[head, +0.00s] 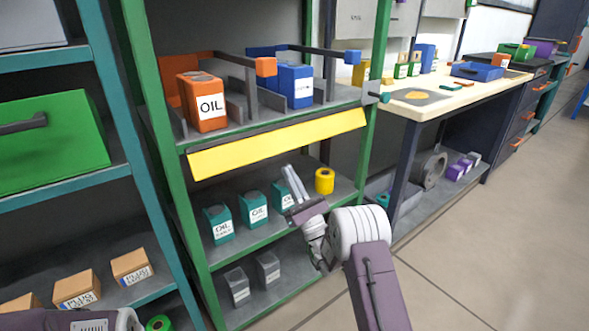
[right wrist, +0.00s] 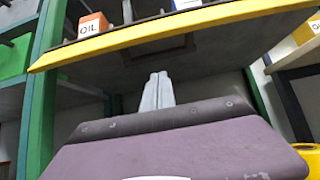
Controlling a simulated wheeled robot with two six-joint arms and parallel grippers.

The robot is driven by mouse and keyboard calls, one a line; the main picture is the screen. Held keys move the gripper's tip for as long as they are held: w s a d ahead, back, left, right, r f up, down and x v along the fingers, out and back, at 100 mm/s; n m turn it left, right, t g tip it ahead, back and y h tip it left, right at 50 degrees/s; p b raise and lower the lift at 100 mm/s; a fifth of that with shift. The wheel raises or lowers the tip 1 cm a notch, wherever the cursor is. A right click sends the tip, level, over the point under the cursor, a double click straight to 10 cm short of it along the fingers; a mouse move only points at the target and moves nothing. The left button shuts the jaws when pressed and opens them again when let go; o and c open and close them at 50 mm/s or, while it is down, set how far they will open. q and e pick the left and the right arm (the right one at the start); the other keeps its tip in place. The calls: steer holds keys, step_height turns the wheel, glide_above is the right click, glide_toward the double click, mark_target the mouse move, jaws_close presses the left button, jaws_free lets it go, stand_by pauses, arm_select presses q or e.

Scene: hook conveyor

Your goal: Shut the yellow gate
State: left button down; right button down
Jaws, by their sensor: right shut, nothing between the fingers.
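The yellow gate (head: 280,143) is a long flat panel along the front edge of the green rack's upper shelf. It hangs below that edge, tilted outward. In the right wrist view the gate (right wrist: 190,28) crosses above my fingers as a long yellow strip. My right gripper (head: 288,168) is shut and empty. Its fingertips point up and in toward the rack, below the gate, above the lower shelf. In the right wrist view its closed fingers (right wrist: 158,76) show just under the gate; I cannot tell whether they touch it. Only part of my left arm shows at the lower left.
An orange oil can (head: 207,103) and a blue can (head: 296,86) stand on the shelf above the gate. Teal oil cans (head: 254,208) and a yellow roll (head: 325,181) stand on the shelf below, near my right gripper. Open floor lies to the right.

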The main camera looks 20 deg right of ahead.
mark_target(289, 137)
step_height(289, 137, up, 5)
steer(key=b, duration=0.3)
steer(key=shift+b, duration=0.4)
